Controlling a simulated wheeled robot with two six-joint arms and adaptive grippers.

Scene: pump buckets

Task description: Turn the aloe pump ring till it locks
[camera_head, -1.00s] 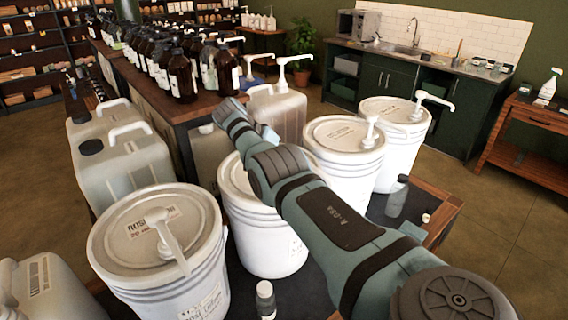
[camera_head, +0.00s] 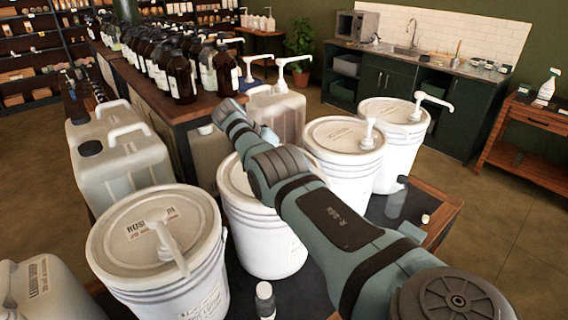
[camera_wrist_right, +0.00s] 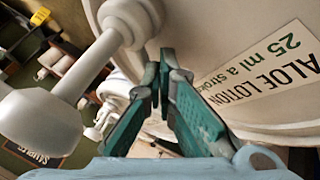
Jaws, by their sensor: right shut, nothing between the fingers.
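In the right wrist view the aloe lotion lid (camera_wrist_right: 240,60) is pale, with a label (camera_wrist_right: 265,70) reading "ALOE LOTION 25 ml a stroke". A white pump (camera_wrist_right: 85,65) runs across the left, and its rounded ring (camera_wrist_right: 132,20) is at the top. My right gripper (camera_wrist_right: 165,70) is shut and empty, its fingertips just beside and below the ring in the picture; I cannot tell whether they touch it. In the head view my right arm crosses a white bucket (camera_head: 265,240), which appears to be the aloe one, and hides its pump. My left gripper is out of view.
A rose bucket with a pump (camera_head: 160,255) stands at the left. Two more pump buckets (camera_head: 345,170) (camera_head: 395,145) stand to the right. Jerrycans (camera_head: 125,170) stand behind at the left. Small bottles (camera_head: 265,300) (camera_head: 397,200) stand near the buckets.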

